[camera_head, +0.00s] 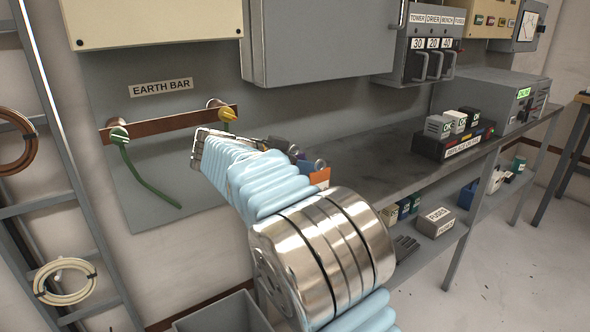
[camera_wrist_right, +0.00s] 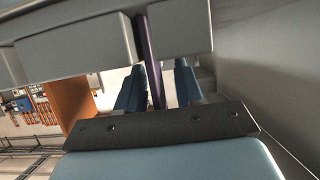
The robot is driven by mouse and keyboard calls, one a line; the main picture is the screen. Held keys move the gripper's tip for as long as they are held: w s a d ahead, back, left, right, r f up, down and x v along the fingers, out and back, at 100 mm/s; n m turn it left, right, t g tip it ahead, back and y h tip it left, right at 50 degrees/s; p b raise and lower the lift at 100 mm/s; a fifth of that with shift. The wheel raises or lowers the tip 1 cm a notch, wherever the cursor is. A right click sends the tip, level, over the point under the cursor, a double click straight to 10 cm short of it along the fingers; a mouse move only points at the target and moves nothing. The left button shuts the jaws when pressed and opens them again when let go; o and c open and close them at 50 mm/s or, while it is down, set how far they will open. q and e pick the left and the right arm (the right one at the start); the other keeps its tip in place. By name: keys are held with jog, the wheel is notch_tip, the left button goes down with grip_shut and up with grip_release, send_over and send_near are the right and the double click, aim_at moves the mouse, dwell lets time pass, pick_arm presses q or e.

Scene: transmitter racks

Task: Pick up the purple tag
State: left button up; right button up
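The purple tag (camera_wrist_right: 151,60) shows in the right wrist view as a narrow dark purple strip seen edge-on. My right gripper (camera_wrist_right: 159,88) has its two blue-grey fingers apart, one on each side of the strip, with a gap on the right side. I cannot tell whether the left finger touches it. In the head view my right arm reaches over the bench's left end, and my right gripper (camera_head: 282,146) is largely hidden behind its wrist. My left gripper is not in view.
An orange piece (camera_head: 320,177) stands close beside the gripper; it also shows in the wrist view (camera_wrist_right: 75,100). The grey bench (camera_head: 375,155) is clear up to the labelled black block (camera_head: 453,145). The earth bar (camera_head: 170,124) and a grey cabinet (camera_head: 315,40) are on the wall.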

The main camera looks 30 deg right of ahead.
aim_at(302, 153)
grip_shut()
notch_tip(302, 153, up, 10)
jog(key=shift+p, duration=0.4)
